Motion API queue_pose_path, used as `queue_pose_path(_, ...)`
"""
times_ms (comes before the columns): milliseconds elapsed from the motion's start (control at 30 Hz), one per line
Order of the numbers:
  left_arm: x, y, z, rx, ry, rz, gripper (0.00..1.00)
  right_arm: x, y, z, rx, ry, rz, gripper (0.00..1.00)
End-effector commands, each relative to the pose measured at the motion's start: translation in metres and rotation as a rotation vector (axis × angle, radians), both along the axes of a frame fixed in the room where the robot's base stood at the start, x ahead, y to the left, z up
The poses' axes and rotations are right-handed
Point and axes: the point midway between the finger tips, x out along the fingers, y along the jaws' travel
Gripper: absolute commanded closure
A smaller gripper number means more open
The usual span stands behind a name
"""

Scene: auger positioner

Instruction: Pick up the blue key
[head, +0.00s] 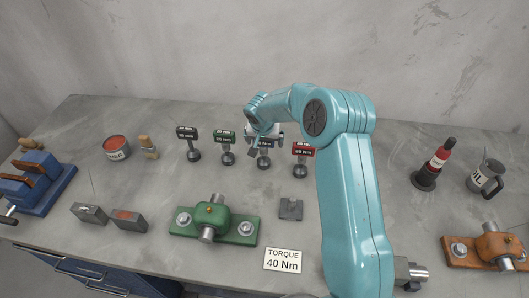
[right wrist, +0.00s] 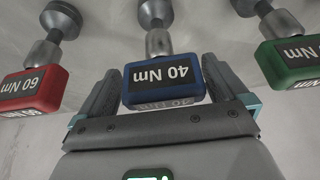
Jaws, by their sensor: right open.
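The blue key (right wrist: 165,82), labelled 40 Nm, stands upright with its blue head between the two fingers of my right gripper (right wrist: 161,70) in the right wrist view. The fingers are open, one on each side of the head; I cannot tell whether either touches it. In the head view the blue key (head: 264,161) is partly hidden by my right gripper (head: 263,138), which is over it in the row of keys. My left gripper is not in view.
The red key (head: 301,158) and green key (head: 226,146) stand close on either side, with a black key (head: 190,142) farther left. A sign (head: 283,260) reads TORQUE 40 Nm. A green clamp (head: 214,222) and a grey block (head: 291,208) lie nearer the front.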

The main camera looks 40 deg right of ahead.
Motion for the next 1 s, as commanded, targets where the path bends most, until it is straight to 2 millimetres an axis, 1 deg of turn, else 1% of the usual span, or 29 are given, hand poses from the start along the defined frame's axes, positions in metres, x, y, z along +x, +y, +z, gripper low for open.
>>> queue_pose_path(200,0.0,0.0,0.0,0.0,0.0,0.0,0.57,0.001,0.0,-0.001,-0.001,-0.002,0.0,0.0)
queue_pose_path(233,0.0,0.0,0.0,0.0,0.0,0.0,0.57,0.001,0.0,-0.001,0.0,-0.001,0.0,0.06)
queue_pose_path(267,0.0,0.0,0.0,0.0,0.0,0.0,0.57,0.001,0.0,-0.001,0.0,-0.001,0.0,0.16)
queue_pose_path(300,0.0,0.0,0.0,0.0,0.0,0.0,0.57,0.001,0.0,-0.001,0.0,-0.001,0.0,0.29)
queue_pose_path(367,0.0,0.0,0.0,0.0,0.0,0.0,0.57,0.001,0.0,-0.001,0.0,-0.001,0.0,0.49)
queue_pose_path(400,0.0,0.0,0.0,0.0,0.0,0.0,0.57,0.0,0.0,-0.001,0.0,-0.001,0.0,0.55)
queue_pose_path(667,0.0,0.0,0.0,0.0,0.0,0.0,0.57,0.001,-0.001,0.001,-0.001,-0.003,0.001,0.55)
queue_pose_path(767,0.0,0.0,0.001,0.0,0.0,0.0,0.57,0.001,-0.001,0.006,-0.002,-0.004,0.0,0.55)
queue_pose_path(867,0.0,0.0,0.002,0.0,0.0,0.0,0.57,0.002,-0.001,0.016,-0.003,-0.005,0.0,0.55)
queue_pose_path(1000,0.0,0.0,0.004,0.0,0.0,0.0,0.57,0.002,-0.001,0.04,-0.003,-0.008,0.0,0.55)
